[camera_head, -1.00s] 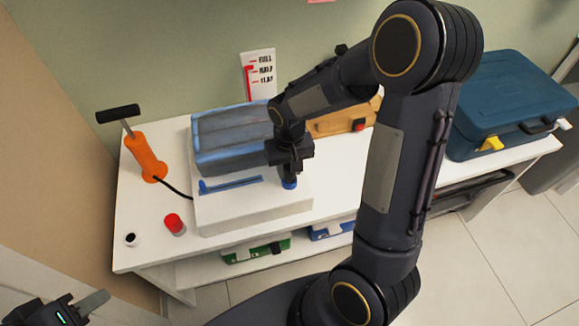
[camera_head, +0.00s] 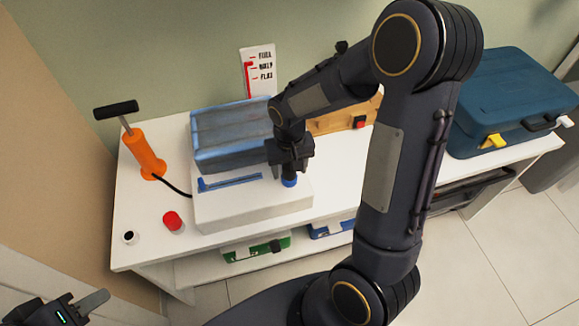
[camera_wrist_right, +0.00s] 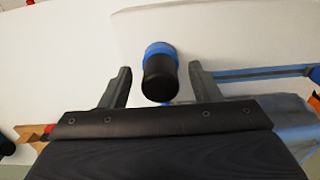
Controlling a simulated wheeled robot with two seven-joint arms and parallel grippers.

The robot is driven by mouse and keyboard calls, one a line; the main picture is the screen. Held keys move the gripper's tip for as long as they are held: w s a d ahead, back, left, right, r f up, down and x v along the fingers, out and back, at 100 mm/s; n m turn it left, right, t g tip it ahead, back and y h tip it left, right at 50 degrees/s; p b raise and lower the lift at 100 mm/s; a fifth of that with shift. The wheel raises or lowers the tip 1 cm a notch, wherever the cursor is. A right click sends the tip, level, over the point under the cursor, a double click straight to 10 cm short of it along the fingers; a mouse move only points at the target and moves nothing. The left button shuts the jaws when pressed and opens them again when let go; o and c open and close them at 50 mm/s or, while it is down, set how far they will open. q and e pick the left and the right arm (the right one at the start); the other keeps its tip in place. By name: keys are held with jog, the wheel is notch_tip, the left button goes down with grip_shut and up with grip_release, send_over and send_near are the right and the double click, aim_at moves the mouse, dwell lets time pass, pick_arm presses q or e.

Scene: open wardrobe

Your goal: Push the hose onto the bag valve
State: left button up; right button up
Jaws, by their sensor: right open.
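A blue-grey bag (camera_head: 230,138) lies on a white block (camera_head: 255,212) on the table. An orange pump (camera_head: 145,154) with a black T-handle stands left of it; its black hose (camera_head: 175,184) runs to the block's left side. A black cylinder with a blue collar (camera_wrist_right: 160,75) stands on the white block; its blue base (camera_head: 289,182) shows under my right gripper (camera_head: 284,176). In the wrist view my right gripper (camera_wrist_right: 160,86) is open, one finger either side of the cylinder, with gaps. I cannot tell whether this is hose end or valve. My left gripper (camera_head: 85,303) is low at left, fingers unclear.
A red cap (camera_head: 172,221) and a small white-and-black cup (camera_head: 129,237) stand at front left.

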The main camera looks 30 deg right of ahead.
aim_at(289, 166)
notch_tip(289, 166, up, 6)
jog(key=shift+r, duration=0.8)
jog(key=shift+s+r, duration=0.1)
jog(key=shift+r, duration=0.05)
jog(key=s+a+r+t+y, duration=0.2)
jog(key=s+r, duration=0.1)
jog(key=s, duration=0.5)
jog(key=s+a+r+n+t+y, duration=0.1)
jog(key=s+a+r+t, duration=0.1)
jog(key=s, duration=0.6)
notch_tip(289, 166, up, 2)
jog(key=shift+s+r+t+y, duration=0.3)
jog(key=shift+t+y, duration=0.1)
jog(key=shift+t, duration=0.4)
